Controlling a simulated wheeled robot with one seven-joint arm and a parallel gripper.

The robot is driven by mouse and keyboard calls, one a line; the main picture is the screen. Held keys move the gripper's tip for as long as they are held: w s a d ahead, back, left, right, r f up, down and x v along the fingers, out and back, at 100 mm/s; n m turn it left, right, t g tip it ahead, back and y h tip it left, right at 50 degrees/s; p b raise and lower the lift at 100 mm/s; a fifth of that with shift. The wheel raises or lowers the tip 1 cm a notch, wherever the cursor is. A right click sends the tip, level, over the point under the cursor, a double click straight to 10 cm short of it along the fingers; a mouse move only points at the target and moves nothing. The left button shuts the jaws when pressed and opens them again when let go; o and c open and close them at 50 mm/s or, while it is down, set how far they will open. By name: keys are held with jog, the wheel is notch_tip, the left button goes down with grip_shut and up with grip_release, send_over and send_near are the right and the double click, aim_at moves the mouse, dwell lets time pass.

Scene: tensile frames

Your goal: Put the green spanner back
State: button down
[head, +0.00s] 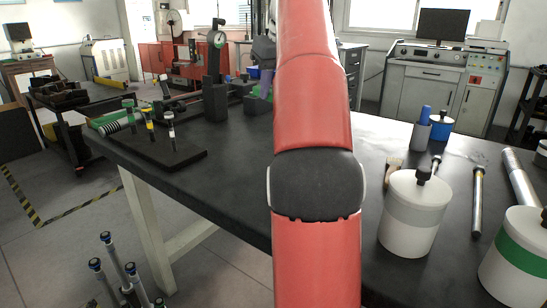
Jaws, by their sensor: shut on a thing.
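I cannot make out a green spanner in the head view. My red arm fills the middle of the picture, and my gripper is hidden behind it or out of sight, so its jaws and anything in them do not show. A flat black board (185,156) lies at the left end of the dark bench (232,178). Upright pieces with coloured bands stand on it: a green-banded one (130,115), a yellow-banded one (149,123) and a white-banded one (171,129). I cannot tell whether any of them is a spanner.
A dark dial-gauge stand (215,90) is behind the board. White lidded jars (412,218), (515,265) stand at the right, with a metal rod (477,202) between them. A blue-topped container (440,128) is behind. Blue-capped rods (112,262) stand at lower left.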

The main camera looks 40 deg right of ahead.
notch_tip(320, 180, down, 16)
jog(key=b, duration=0.7)
jog(key=shift+f, duration=0.1)
jog(key=shift+f+b, duration=0.15)
jog(key=shift+b, duration=0.15)
jog(key=c, duration=1.1)
grip_release()
jog(key=p+v, duration=0.5)
jog(key=v, duration=0.7)
jog(key=shift+w, duration=0.1)
